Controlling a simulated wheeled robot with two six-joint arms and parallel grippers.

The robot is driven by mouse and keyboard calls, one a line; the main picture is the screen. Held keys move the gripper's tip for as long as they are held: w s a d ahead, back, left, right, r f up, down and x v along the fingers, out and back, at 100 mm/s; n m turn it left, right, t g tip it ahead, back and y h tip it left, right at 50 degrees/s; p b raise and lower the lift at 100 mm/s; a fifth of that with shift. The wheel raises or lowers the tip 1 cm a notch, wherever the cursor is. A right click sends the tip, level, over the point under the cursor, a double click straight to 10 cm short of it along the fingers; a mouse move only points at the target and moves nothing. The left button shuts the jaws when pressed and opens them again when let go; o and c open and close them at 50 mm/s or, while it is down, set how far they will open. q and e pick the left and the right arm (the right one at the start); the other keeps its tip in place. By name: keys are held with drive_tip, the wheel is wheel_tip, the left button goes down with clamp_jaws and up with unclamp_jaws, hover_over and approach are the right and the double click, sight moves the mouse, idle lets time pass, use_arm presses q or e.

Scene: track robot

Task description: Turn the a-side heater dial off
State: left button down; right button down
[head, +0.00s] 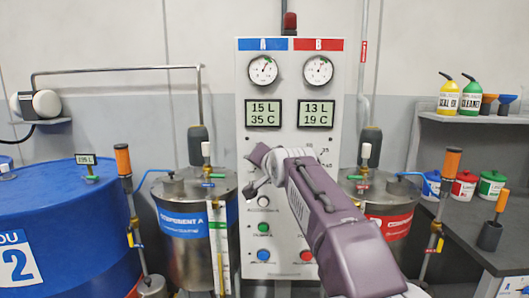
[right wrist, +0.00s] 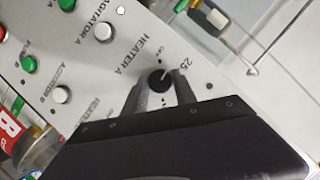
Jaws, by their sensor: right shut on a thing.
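The A-side heater dial (right wrist: 159,80) is a round black knob with a white pointer mark, beside the "HEATER A" lettering in the right wrist view. My right gripper (right wrist: 160,88) is shut on it, a finger on each side. The pointer tilts to the upper right in that view; I cannot tell exactly which mark it meets. In the head view my right gripper (head: 256,176) is at the white control panel (head: 291,226), below the A display, and hides the dial. My left gripper is not in view.
A blue-banded component A tank (head: 187,262) stands left of the panel, and a red-banded tank (head: 390,198) stands right, partly behind my right arm. A blue drum (head: 60,215) is at far left.

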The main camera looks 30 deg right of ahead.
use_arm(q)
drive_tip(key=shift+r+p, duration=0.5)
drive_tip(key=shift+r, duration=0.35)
use_arm(e)
drive_tip(key=shift+w+a+n+g+h, duration=0.1)
drive_tip(key=shift+n+g+h, duration=0.55)
drive_tip(key=shift+n, duration=0.6)
drive_tip(key=shift+a+n+g+h, duration=0.1)
drive_tip(key=shift+n+g+h, duration=0.55)
drive_tip(key=shift+n, duration=0.6)
drive_tip(key=c, duration=1)
unclamp_jaws()
drive_tip(key=v, duration=0.9)
drive_tip(key=shift+f, duration=0.15)
